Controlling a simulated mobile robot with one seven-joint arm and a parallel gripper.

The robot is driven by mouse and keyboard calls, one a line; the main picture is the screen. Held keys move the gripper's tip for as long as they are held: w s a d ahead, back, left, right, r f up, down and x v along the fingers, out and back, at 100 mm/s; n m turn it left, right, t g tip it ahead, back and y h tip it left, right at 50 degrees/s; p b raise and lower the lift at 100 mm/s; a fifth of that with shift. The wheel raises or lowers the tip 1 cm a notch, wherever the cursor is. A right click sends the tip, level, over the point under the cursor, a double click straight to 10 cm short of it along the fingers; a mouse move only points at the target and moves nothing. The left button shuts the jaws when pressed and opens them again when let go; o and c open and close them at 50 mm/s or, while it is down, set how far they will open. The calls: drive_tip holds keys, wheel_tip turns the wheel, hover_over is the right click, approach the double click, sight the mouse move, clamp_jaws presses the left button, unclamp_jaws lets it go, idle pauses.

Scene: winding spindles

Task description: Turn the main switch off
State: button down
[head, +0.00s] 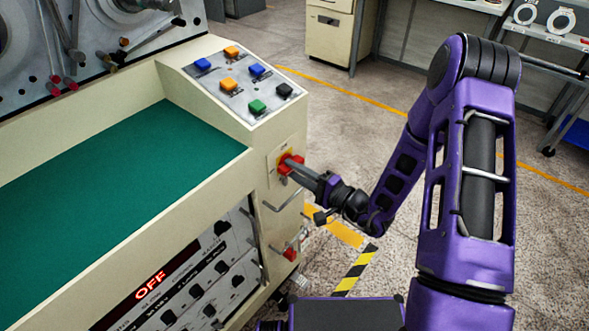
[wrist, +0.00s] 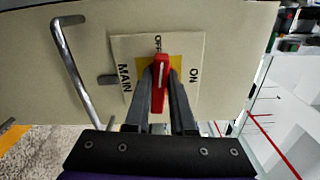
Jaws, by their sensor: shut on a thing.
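The main switch has a red handle (wrist: 159,88) on a yellow backing, set in a pale plate (wrist: 192,46) marked MAIN, OFF and ON. The handle's white line points up at the OFF mark in the wrist view; ON is to its right. In the head view the red switch (head: 286,159) is on the end face of the cream machine. My gripper (wrist: 161,76) is shut on the handle, one finger on each side. It also shows in the head view (head: 296,168), reaching in from the right. The fingers hide part of the yellow backing.
A metal bar handle (wrist: 70,68) stands out left of the switch in the wrist view. Coloured push buttons (head: 229,84) sit on the sloped panel above. Open floor lies to the right.

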drive_tip(key=shift+f+n, duration=0.1)
drive_tip(key=shift+n, duration=0.8)
drive_tip(key=c, duration=0.8)
unclamp_jaws()
drive_tip(key=shift+o, duration=0.2)
drive_tip(key=v, duration=1.7)
drive_tip(key=shift+s+d, duration=0.2)
drive_tip(key=shift+w, duration=0.1)
